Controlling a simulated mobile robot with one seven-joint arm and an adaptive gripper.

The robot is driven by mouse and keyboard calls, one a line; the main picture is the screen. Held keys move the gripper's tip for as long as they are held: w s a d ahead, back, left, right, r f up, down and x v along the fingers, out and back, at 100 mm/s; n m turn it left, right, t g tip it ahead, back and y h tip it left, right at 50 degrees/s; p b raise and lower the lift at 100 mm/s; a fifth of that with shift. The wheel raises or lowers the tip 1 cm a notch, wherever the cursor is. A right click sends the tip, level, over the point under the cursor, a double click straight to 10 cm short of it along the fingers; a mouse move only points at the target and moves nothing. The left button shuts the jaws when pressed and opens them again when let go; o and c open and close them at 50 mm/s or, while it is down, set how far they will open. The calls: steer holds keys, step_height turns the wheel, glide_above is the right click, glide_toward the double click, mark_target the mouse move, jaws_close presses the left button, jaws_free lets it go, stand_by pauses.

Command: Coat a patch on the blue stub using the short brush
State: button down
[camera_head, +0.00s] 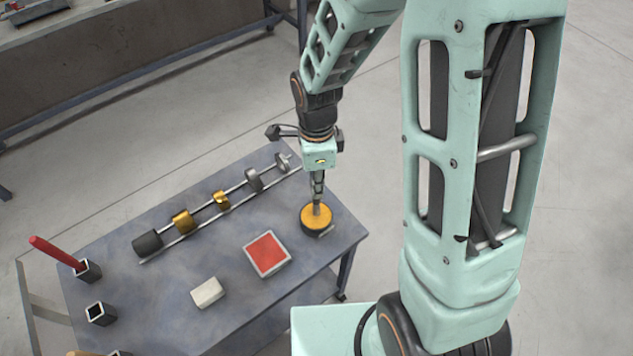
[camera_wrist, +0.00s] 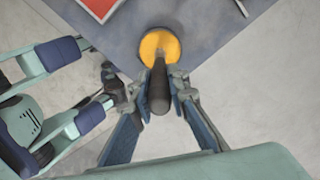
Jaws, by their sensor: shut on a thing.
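My gripper (camera_head: 318,187) points down over the table's right corner. It is shut on a dark grey handle (camera_wrist: 159,90), which shows between the fingers in the wrist view. The handle may belong to the short brush; its working end cannot be made out. Below it is a round yellow disc (camera_head: 316,217) on a dark base, which also shows in the wrist view (camera_wrist: 160,45). The lower end of the held thing is over or on the disc; I cannot tell whether they touch. I see no clearly blue stub in either view.
A rail (camera_head: 195,226) carries several grey and yellow pieces along the table's back. A red-topped square tray (camera_head: 267,253) and a white block (camera_head: 207,292) lie in front. A holder with a red stick (camera_head: 55,254) and an empty-looking square holder (camera_head: 101,313) stand at left.

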steer(key=shift+f+b, duration=0.6)
steer(key=shift+b, duration=0.1)
stand_by(1.6)
steer(key=shift+r+p, duration=2.4)
steer(key=shift+r, duration=1.2)
